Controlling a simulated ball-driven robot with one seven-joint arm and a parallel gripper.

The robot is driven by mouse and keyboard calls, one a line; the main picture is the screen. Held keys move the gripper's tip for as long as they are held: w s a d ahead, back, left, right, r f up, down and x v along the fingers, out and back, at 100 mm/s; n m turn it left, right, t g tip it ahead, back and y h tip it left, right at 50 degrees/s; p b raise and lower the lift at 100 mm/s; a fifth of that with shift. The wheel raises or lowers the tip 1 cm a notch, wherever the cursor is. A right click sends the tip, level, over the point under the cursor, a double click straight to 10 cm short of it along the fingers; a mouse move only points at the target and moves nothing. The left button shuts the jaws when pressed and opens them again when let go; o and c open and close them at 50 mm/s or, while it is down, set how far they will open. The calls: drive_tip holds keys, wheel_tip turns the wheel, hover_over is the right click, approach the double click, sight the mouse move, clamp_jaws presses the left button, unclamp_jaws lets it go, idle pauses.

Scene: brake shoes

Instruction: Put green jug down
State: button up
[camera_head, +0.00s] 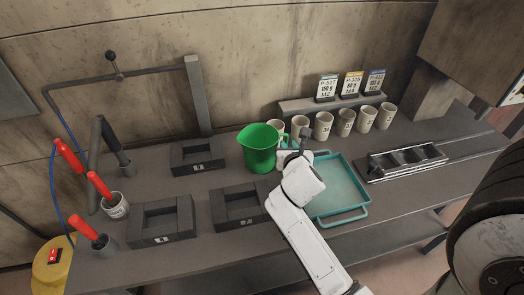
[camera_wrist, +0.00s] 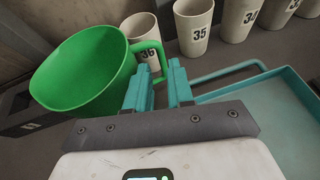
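The green jug (camera_head: 259,150) is upright at the middle of the workbench, behind the front fixtures and left of the teal tray. It also shows at the left of the wrist view (camera_wrist: 85,75), with its open mouth visible. My gripper (camera_head: 291,148) is at the jug's right side, where the handle is. In the wrist view its teal fingers (camera_wrist: 160,82) stand close together with the jug's handle (camera_wrist: 152,52) running between them. The jug's base is partly hidden, and I cannot tell whether it touches the bench.
The teal tray (camera_head: 338,186) lies right of my gripper. Numbered cups (camera_head: 323,126) line the back below label cards (camera_head: 351,84). Dark square fixtures (camera_head: 160,222) stand left and in front. Red-handled tools (camera_head: 103,187) are at far left, and a dark metal rack (camera_head: 407,162) at right.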

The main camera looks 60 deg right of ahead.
sight(287, 140)
drive_tip(key=shift+x, duration=1.9)
drive_tip(key=shift+d+r, duration=0.1)
drive_tip(key=shift+r, duration=0.05)
drive_tip(key=shift+c, duration=0.5)
clamp_jaws()
